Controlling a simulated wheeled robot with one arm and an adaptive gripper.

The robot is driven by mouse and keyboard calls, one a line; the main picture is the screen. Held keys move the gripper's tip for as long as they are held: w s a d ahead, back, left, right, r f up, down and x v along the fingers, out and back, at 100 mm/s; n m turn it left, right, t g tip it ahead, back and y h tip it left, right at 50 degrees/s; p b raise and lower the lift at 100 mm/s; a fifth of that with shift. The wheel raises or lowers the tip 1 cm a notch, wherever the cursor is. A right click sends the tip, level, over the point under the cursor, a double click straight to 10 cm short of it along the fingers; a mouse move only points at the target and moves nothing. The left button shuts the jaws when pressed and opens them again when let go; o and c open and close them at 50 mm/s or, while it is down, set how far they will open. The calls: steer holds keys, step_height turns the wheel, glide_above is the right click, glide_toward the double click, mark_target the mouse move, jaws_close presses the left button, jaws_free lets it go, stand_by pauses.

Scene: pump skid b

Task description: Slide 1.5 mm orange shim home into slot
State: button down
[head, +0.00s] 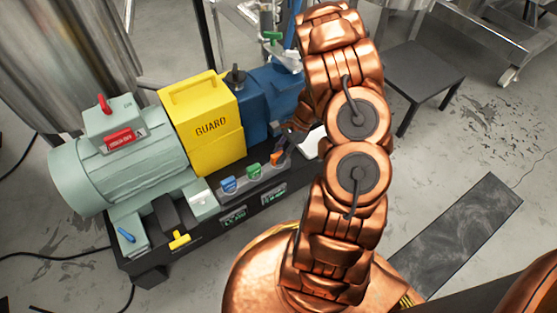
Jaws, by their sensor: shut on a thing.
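The orange shim (276,158) shows as a small orange tab at the right end of a row on the black skid base, beside a green tab and a blue tab. My gripper (285,146) is a small dark shape reaching down to the orange shim, shut on it. My copper arm hides part of the gripper and the area to its right. The slot cannot be made out clearly; the pale green motor (125,165) stands on the skid at the left.
The green tab (253,170) and blue tab (229,184) sit close by. A yellow guard (203,125) and blue pump (256,103) rise behind them. A yellow-handled piece (180,239) lies at the skid's front. A dark stool (420,72) stands on the right.

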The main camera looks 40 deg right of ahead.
steer(key=shift+r+p, duration=0.7)
steer(key=shift+r, duration=0.1)
stand_by(0.7)
steer(key=shift+r+p, duration=1.55)
steer(key=shift+r, duration=0.95)
